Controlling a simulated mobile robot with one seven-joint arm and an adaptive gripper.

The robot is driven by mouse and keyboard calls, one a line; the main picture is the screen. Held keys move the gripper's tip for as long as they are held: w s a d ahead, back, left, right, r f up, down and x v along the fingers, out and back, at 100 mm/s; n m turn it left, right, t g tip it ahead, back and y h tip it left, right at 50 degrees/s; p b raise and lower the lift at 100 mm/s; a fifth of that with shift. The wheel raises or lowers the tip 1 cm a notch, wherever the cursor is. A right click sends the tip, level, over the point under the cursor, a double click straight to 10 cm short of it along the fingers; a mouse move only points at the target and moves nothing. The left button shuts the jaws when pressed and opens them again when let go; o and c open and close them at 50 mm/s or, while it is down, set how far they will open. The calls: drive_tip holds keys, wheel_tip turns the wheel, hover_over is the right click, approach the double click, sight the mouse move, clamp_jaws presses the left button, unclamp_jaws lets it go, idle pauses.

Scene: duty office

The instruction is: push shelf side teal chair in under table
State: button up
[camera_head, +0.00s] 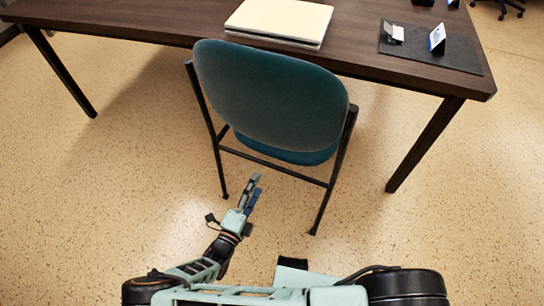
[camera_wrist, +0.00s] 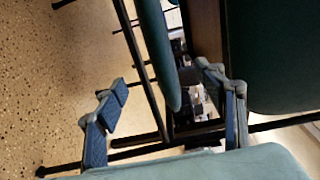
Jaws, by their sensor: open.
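A teal chair (camera_head: 270,97) with a black frame stands at the near long side of the dark wooden table (camera_head: 140,22). Its backrest faces me and overlaps the table's near edge in the picture; the seat shows below the backrest. My gripper (camera_head: 254,191) is open and empty, low behind the chair, in the picture between its two near legs and below the crossbar. In the wrist view my gripper's fingers (camera_wrist: 166,108) are spread, with the chair's teal parts (camera_wrist: 270,50) and black bars beyond them. I cannot tell whether a finger touches the frame.
A pale stack of folders or a closed laptop (camera_head: 280,20) lies on the table above the chair. A dark mat (camera_head: 445,53) with small cards lies at the right. Table legs (camera_head: 425,145) stand either side. The speckled floor (camera_head: 80,190) is clear left of the chair.

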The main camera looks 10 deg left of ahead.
sight(272, 156)
drive_tip(key=w+d, duration=0.1)
drive_tip(key=w, duration=0.3)
drive_tip(key=w+d+b, duration=0.1)
drive_tip(key=w, duration=0.4)
drive_tip(key=w+d, duration=0.1)
drive_tip(key=w, duration=0.3)
drive_tip(key=shift+w+b, duration=0.3)
drive_tip(key=shift+w, duration=0.1)
drive_tip(key=shift+w+r, duration=0.2)
drive_tip(key=shift+w, duration=0.3)
drive_tip(key=o, duration=0.4)
drive_tip(key=shift+c, duration=0.2)
drive_tip(key=c, duration=1.9)
drive_tip(key=shift+f, duration=0.1)
drive_tip(key=shift+a, duration=0.1)
